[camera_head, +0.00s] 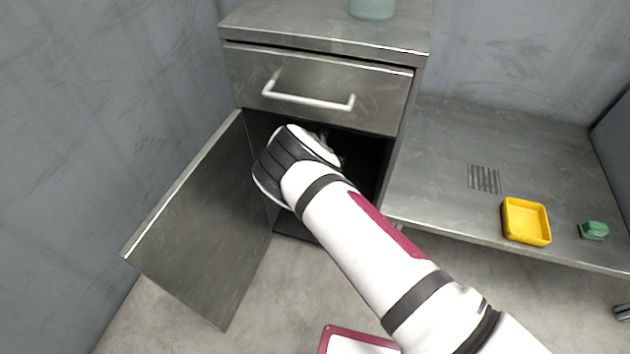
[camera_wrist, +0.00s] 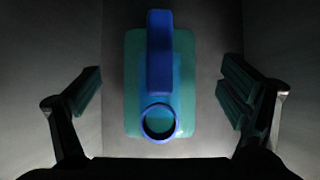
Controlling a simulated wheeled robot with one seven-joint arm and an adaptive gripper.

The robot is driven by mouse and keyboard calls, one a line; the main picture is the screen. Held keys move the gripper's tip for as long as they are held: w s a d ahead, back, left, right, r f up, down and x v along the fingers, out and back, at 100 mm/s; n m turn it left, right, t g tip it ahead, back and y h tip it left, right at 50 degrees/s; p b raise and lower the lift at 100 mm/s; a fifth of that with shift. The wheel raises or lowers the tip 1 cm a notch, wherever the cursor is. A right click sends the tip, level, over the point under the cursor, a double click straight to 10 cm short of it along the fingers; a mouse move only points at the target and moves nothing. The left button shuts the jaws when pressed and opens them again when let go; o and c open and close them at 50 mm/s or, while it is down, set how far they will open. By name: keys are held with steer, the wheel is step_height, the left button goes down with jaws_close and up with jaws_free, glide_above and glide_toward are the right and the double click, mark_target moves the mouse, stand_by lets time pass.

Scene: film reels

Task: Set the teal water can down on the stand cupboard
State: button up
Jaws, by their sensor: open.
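The teal water can (camera_wrist: 187,105) shows in the wrist view, seen from above, with a blue handle and a round blue-rimmed opening. My gripper (camera_wrist: 163,92) is open, one finger on each side of the can, with gaps on both sides. In the head view my arm reaches into the lower compartment of the metal stand cupboard (camera_head: 318,80). My wrist hides the fingers and the can there. Whether the can rests on the compartment floor is hard to tell.
The cupboard door (camera_head: 205,220) hangs open on the left. The drawer (camera_head: 320,90) above is shut. A pale teal vessel (camera_head: 372,8), cut off by the frame, stands on the cupboard top. A yellow tray (camera_head: 526,222) and a small green object (camera_head: 593,231) lie on the right bench (camera_head: 440,150).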

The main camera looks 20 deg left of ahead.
steer(key=s+p, duration=0.4)
steer(key=s, duration=0.7)
steer(key=shift+s+a+f+p, duration=0.2)
steer(key=shift+s+p, duration=0.1)
